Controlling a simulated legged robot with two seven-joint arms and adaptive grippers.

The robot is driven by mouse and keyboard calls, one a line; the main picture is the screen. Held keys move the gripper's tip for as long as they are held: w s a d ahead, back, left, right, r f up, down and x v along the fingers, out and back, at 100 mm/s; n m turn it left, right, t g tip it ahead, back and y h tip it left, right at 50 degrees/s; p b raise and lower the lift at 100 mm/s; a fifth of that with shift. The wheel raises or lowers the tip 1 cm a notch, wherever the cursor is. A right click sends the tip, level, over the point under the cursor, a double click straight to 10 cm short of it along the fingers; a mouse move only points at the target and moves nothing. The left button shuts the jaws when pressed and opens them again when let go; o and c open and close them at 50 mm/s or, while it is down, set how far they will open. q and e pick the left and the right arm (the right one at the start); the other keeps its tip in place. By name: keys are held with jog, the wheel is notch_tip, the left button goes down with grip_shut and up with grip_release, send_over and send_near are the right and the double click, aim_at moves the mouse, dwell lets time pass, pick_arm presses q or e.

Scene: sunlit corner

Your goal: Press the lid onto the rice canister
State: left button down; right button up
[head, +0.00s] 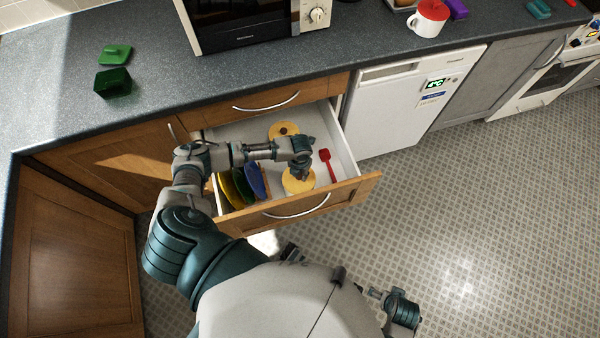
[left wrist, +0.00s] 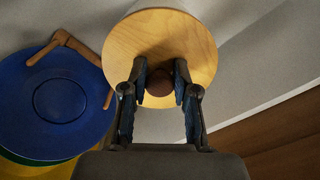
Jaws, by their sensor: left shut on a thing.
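A round pale wooden lid (head: 298,182) with a dark knob is under my left gripper (head: 303,174), inside the open drawer. In the left wrist view the lid (left wrist: 130,50) faces the camera, and my left gripper (left wrist: 160,85) is shut on its brown knob (left wrist: 160,83). Part of a white canister (left wrist: 185,6) shows past the lid's upper edge. I cannot tell whether the lid is fully seated or a little raised. What looks like my right gripper (head: 378,294) is low on the right, small and away from the drawer.
The drawer (head: 345,150) also holds a second wooden lid (head: 283,129) with a dark knob behind, a red utensil (head: 326,160) at right, and upright plates, including a blue one (head: 254,181), at left. A green box (head: 113,82) and a microwave (head: 250,22) stand on the counter.

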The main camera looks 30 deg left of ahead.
pick_arm(q)
jog(key=shift+a, duration=0.1)
dwell(0.6)
jog(key=shift+c, duration=1.6)
grip_release()
